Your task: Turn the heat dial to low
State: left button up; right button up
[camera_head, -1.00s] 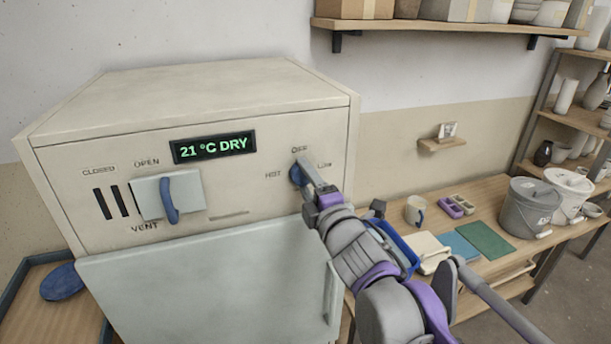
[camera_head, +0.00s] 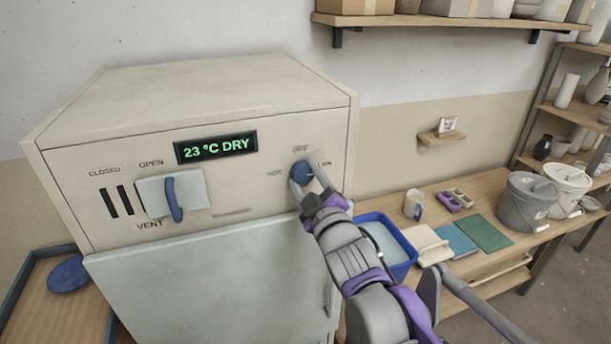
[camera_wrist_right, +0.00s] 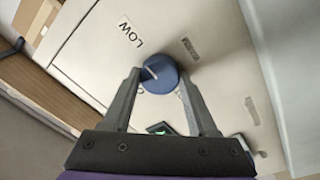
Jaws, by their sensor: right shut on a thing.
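The heat dial (camera_head: 301,172) is a blue round knob on the upper right of the cream kiln front. OFF, HOT and LOW labels surround it. My right gripper (camera_head: 303,182) is shut on the dial. In the right wrist view its two fingers (camera_wrist_right: 159,80) straddle the blue dial (camera_wrist_right: 160,76). A short white mark on the dial points to the upper left there, roughly on the side of the LOW label (camera_wrist_right: 131,33). The fingers cover other lettering near the dial. The display (camera_head: 216,147) reads 23 °C DRY. My left gripper is out of view.
The vent lever (camera_head: 173,199) is on the kiln's left side, above the pale door (camera_head: 215,280). A worktable at right holds a blue tub (camera_head: 400,268), a mug (camera_head: 414,205) and buckets, including a grey bucket (camera_head: 525,205). A shelf (camera_head: 460,24) hangs above.

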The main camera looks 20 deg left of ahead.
jog(key=shift+m, duration=0.3)
jog(key=o, duration=1.4)
jog(key=b+v, duration=0.1)
jog(key=v, duration=0.9)
jog(key=shift+s+d, duration=0.25)
jog(key=shift+s, duration=0.05)
